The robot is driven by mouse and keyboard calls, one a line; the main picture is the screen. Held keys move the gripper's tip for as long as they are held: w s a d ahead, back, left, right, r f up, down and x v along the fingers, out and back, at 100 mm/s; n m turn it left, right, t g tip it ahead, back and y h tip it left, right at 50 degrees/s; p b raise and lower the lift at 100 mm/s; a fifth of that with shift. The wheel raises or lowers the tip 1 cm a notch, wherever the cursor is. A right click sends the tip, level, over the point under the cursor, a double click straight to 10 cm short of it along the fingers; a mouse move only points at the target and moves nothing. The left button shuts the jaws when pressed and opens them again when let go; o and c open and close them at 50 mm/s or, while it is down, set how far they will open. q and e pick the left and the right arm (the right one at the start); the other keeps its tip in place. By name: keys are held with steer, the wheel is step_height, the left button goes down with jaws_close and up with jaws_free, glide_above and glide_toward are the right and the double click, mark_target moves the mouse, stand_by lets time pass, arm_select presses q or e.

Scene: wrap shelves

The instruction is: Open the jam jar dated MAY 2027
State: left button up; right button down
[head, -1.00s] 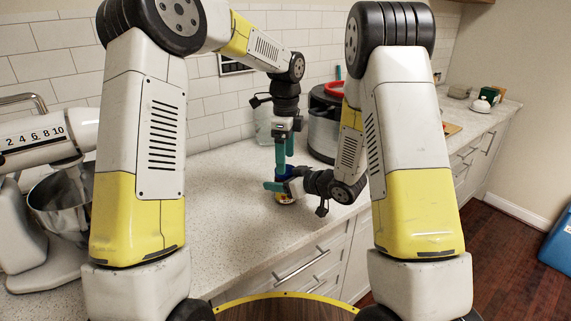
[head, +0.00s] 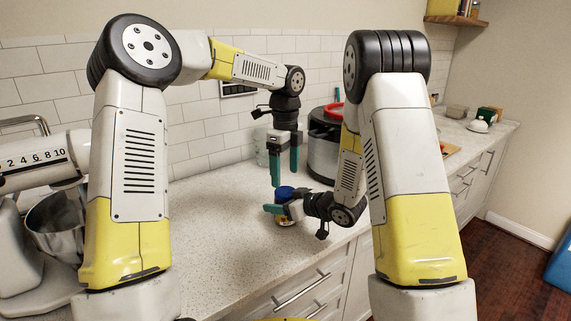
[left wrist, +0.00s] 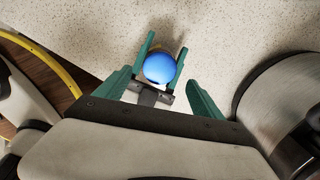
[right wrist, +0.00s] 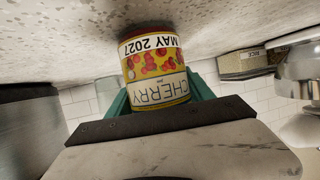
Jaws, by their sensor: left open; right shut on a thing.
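The jam jar (right wrist: 153,62) has a yellow label reading CHERRY and MAY 2027, upside down in the right wrist view. Its blue lid (head: 285,191) shows in the head view, and as a round blue top in the left wrist view (left wrist: 159,68). My right gripper (head: 279,208) is shut around the jar from the side, at the counter. My left gripper (head: 284,180) is open, pointing down just above the lid, its fingers spread to either side. The lid is out of sight in the right wrist view.
The speckled counter (head: 225,225) is clear around the jar. A stand mixer with a metal bowl (head: 58,225) is at the left. A box marked RICE (right wrist: 246,64) shows in the right wrist view.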

mark_target(285, 191)
arm_select(q)
steer(key=shift+f, duration=2.7)
steer(key=c, duration=1.5)
steer(key=n, duration=0.3)
steer(key=shift+n, duration=0.3)
steer(key=o, duration=1.6)
steer(key=shift+c, duration=0.2)
steer(key=shift+r, duration=0.15)
